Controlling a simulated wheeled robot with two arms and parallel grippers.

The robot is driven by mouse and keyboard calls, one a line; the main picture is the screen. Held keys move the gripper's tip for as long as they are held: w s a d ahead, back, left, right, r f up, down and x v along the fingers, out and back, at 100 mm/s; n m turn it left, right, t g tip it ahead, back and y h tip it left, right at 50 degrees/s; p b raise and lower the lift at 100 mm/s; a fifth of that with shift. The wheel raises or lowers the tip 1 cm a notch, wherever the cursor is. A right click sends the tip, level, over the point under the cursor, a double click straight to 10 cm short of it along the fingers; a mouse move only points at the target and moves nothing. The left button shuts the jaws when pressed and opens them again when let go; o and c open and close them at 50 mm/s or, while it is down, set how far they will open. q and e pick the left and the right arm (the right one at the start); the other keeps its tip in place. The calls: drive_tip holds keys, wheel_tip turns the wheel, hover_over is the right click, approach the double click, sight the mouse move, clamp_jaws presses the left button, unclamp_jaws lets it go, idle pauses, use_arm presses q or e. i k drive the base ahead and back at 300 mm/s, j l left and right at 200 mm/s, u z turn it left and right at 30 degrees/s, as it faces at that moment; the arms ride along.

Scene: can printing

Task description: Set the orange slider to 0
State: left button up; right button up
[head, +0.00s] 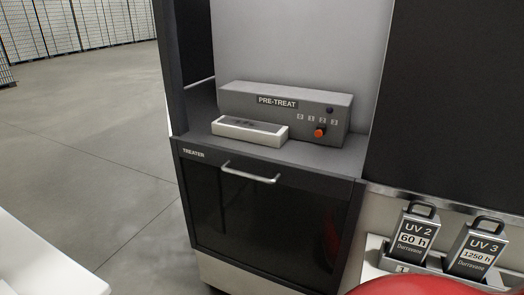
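The orange slider (319,133) is a small round knob on the front of the grey PRE-TREAT box (275,101). A row of labels 0, 1, 2, 3 runs left to right just above it. The knob sits below the label 2, right of the 0. The box stands on the ledge of the TREATER cabinet. Neither of my grippers is in view, and nothing touches the slider.
A white tray-like block (249,131) lies on the ledge in front of the box's left part. Below is the TREATER door (260,220) with a bar handle (250,175). UV 2 (413,238) and UV 3 (474,250) units stand at lower right. Open floor (90,130) lies left.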

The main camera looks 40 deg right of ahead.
sight(320, 129)
drive_tip(key=z, duration=0.45)
drive_tip(key=j+z, duration=0.15)
drive_tip(key=z, duration=0.3)
drive_tip(key=k+z, duration=0.1)
drive_tip(key=z, duration=0.75)
